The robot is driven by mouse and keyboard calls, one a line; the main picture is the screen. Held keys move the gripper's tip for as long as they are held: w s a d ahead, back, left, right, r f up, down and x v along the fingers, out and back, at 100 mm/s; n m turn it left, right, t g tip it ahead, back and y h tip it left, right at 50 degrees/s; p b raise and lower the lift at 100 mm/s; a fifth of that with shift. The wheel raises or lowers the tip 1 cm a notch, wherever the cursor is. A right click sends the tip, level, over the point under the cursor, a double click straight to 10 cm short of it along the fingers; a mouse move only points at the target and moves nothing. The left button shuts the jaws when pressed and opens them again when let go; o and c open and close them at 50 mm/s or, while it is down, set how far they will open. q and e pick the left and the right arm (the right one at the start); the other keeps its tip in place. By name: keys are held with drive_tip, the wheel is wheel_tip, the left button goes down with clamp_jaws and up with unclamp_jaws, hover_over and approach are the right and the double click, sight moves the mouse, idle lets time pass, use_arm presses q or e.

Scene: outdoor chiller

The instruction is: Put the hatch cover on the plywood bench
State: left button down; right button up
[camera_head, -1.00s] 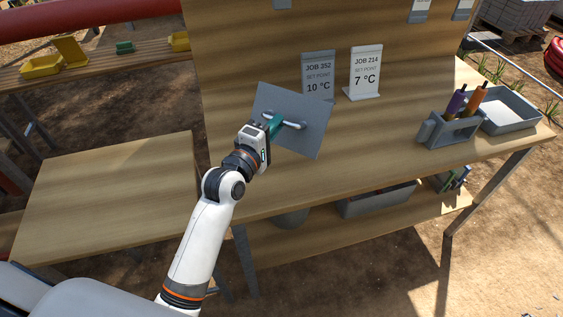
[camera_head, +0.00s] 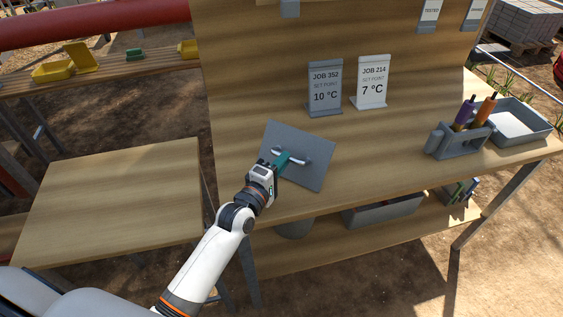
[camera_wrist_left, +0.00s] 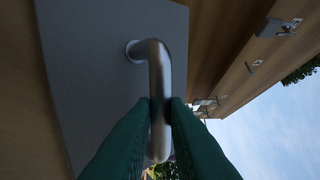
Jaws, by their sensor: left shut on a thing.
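The hatch cover (camera_head: 309,172) is a flat grey square plate with a silver bar handle. My left gripper (camera_head: 286,160) is shut on that handle. In the left wrist view, the green fingers (camera_wrist_left: 160,125) sit on both sides of the handle (camera_wrist_left: 158,75), with the cover (camera_wrist_left: 85,60) behind it. In the head view the cover appears over the front left part of the plywood bench (camera_head: 385,150), which has a tall backboard. I cannot tell whether the cover touches the bench top. My right gripper is not in view.
Two job signs, grey (camera_head: 324,88) and white (camera_head: 372,82), stand behind the cover. A grey holder (camera_head: 459,142) with screwdrivers and a grey tray (camera_head: 519,122) are at the right. A lower wooden table (camera_head: 115,200) at the left is bare. Bins sit on the lower shelf.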

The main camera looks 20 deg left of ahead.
use_arm(q)
drive_tip(key=c, duration=1.4)
unclamp_jaws()
drive_tip(key=shift+f, duration=0.1)
drive_tip(key=s, duration=0.4)
drive_tip(key=s+a, duration=0.1)
drive_tip(key=s, duration=0.3)
drive_tip(key=s+a, duration=0.1)
drive_tip(key=s, duration=0.2)
drive_tip(key=shift+s+a+b, duration=0.15)
drive_tip(key=shift+s+b, duration=0.2)
drive_tip(key=shift+s, duration=0.05)
